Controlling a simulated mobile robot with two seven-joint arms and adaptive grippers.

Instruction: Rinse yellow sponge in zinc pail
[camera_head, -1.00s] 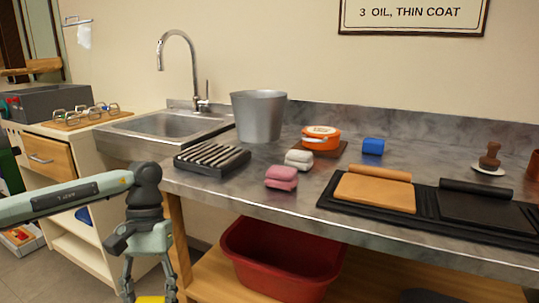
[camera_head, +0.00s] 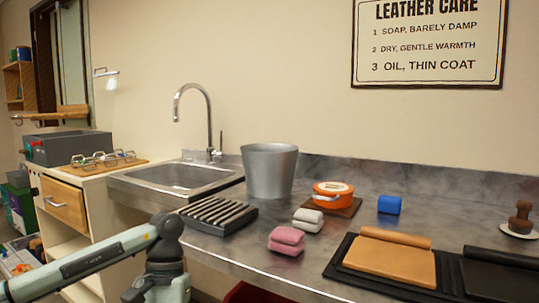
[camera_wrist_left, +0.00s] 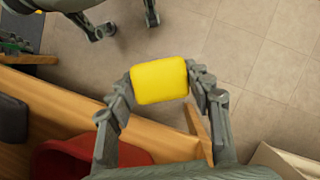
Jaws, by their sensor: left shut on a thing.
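The zinc pail (camera_head: 269,172) stands upright on the steel worktop, just right of the sink; its inside is hidden. The yellow sponge (camera_wrist_left: 160,81) is between the fingers of my left gripper (camera_wrist_left: 160,84) in the left wrist view, in front of the worktop's side and above the floor. My left gripper is shut on it. In the head view my left wrist shows low at the left, below the worktop, with the fingers out of frame. My right gripper (camera_wrist_left: 124,27) shows at the top of the left wrist view, its fingers apart and empty.
A sink (camera_head: 180,178) with a tall faucet lies left of the pail. A slatted black rack (camera_head: 217,214), pink sponge (camera_head: 286,241), white sponge (camera_head: 308,220), orange tin (camera_head: 332,194) and blue block (camera_head: 389,204) sit around it. A red tub (camera_wrist_left: 75,155) is below.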

